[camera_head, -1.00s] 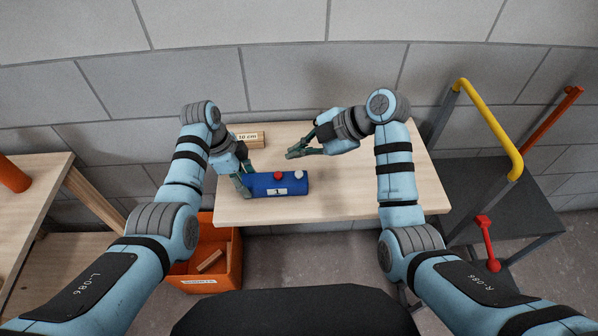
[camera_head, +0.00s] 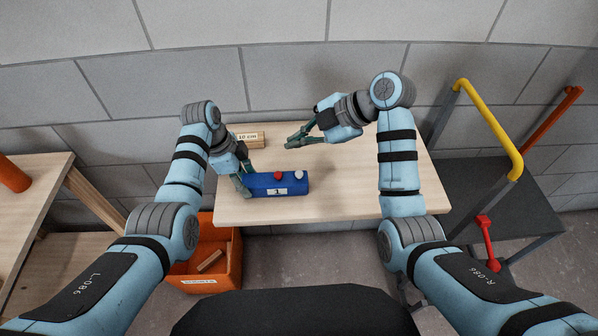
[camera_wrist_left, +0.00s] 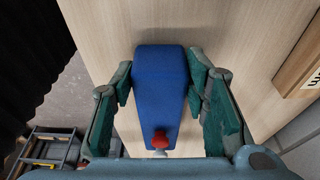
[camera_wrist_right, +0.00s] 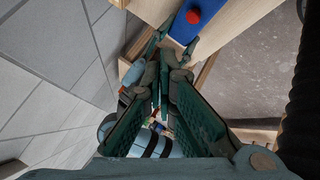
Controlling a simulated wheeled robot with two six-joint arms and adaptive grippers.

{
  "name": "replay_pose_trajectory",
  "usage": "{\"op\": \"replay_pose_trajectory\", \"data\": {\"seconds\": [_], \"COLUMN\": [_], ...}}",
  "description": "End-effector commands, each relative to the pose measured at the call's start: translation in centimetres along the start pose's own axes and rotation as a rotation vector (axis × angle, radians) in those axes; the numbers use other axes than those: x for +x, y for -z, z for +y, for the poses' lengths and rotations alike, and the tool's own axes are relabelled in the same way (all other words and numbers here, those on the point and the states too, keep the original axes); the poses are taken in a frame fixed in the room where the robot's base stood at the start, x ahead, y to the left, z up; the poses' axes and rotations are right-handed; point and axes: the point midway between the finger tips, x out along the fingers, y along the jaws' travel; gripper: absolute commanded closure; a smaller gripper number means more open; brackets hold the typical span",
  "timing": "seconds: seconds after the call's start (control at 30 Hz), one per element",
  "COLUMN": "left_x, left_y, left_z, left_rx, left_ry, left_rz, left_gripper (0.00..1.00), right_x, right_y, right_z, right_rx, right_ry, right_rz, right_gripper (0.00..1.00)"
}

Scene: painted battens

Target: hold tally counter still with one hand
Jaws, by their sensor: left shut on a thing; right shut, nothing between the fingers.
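The tally counter (camera_head: 296,182) is a blue block lying on the table, with a red button, a white button and a small white display reading 1. My left gripper (camera_head: 244,186) is shut on its left end; in the left wrist view the fingers (camera_wrist_left: 165,95) stand on both sides of the blue body (camera_wrist_left: 160,75). My right gripper (camera_head: 288,145) is shut and empty, above the table behind the counter and apart from it. In the right wrist view its fingers (camera_wrist_right: 160,85) are together, and the counter (camera_wrist_right: 180,30) with its red button shows beyond them.
A wooden block marked 10 cm (camera_head: 250,139) lies at the table's back left. An orange bin (camera_head: 232,262) with wooden pieces stands on the floor at the front left. A dark cart (camera_head: 490,190) with a yellow rail stands to the right. The table's right side is clear.

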Motion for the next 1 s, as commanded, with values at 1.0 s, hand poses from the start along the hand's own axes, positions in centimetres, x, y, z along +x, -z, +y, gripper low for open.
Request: {"op": "replay_pose_trajectory", "data": {"seconds": [1.0], "left_x": [0.0], "left_y": [0.0], "left_z": [0.0], "left_rx": [0.000], "left_ry": [0.000], "left_rz": [0.000], "left_gripper": [0.83], "right_x": [5.8], "right_y": [-4.2], "right_z": [-4.3], "right_rx": [0.001], "right_ry": [0.001], "right_rz": [0.000], "right_gripper": [1.00]}}
